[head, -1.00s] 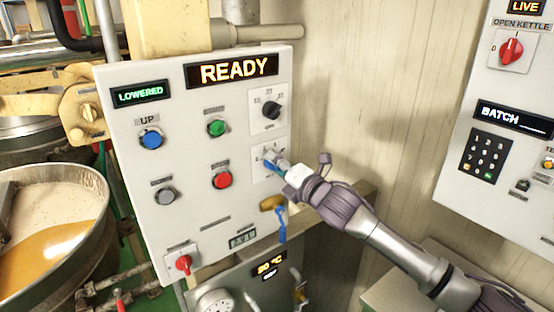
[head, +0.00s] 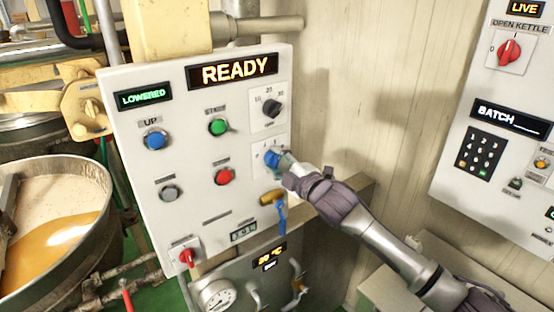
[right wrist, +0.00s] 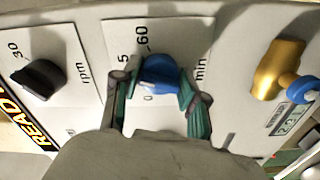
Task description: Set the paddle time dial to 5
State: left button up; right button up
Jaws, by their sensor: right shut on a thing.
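The paddle time dial is a blue knob (right wrist: 158,72) on a white plate marked "min", with "5" and "60" visible in the right wrist view. In the head view the blue dial (head: 271,157) sits below the black dial, partly covered by my right gripper. My right gripper (head: 281,162) is shut on the blue dial. In the right wrist view its fingers (right wrist: 155,88) stand on either side of the knob. The exact setting the knob points to is hard to tell. My left gripper is not in view.
A black rpm dial (head: 271,108) is just above. Green (head: 218,127) and red (head: 223,176) buttons are to the left. A second panel (head: 462,195) stands at the right.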

jog(key=shift+m, duration=0.5)
jog(key=o, duration=1.1)
jog(key=shift+o, duration=0.2)
jog(key=shift+s+d+f, duration=0.1)
jog(key=shift+d, duration=0.05)
jog(key=v, duration=1.1)
jog(key=shift+s+d, duration=0.2)
jog(key=shift+s, duration=0.1)
